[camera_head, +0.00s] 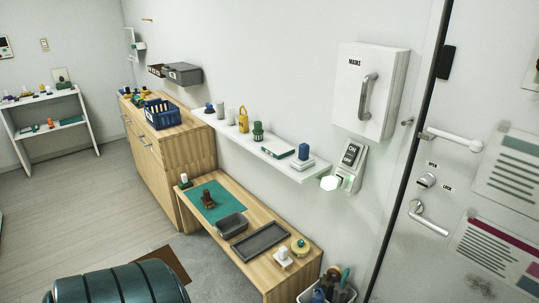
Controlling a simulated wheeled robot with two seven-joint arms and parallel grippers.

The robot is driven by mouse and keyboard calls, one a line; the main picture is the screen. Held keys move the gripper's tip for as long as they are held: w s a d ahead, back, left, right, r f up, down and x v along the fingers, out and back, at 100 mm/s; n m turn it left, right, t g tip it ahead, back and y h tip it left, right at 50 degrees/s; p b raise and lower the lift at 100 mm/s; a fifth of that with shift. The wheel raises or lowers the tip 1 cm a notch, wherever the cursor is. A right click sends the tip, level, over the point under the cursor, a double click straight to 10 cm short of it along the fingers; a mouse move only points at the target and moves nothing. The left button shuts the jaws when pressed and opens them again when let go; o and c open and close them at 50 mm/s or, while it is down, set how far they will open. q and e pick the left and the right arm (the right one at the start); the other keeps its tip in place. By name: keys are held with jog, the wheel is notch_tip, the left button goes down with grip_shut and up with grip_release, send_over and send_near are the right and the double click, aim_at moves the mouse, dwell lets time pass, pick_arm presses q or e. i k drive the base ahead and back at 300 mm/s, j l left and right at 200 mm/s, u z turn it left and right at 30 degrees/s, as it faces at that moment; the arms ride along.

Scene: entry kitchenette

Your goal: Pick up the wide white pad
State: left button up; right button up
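Several pale things could be the wide white pad, and I cannot tell which it is. A flat white-topped slab with a dark green edge (279,149) lies on the white wall shelf (232,133). A white block (302,163) with a blue upright piece on it stands to its right, near the shelf's right end. A small white object (283,258) with a knob stands on the wooden bench below, near its right end. Neither of my grippers is in view.
A wooden cabinet (194,148) with a blue basket (162,114) stands left. A mains box (369,88) and switch (349,156) are on the wall.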

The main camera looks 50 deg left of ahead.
aim_at(304, 161)
jog(key=u, duration=1.45)
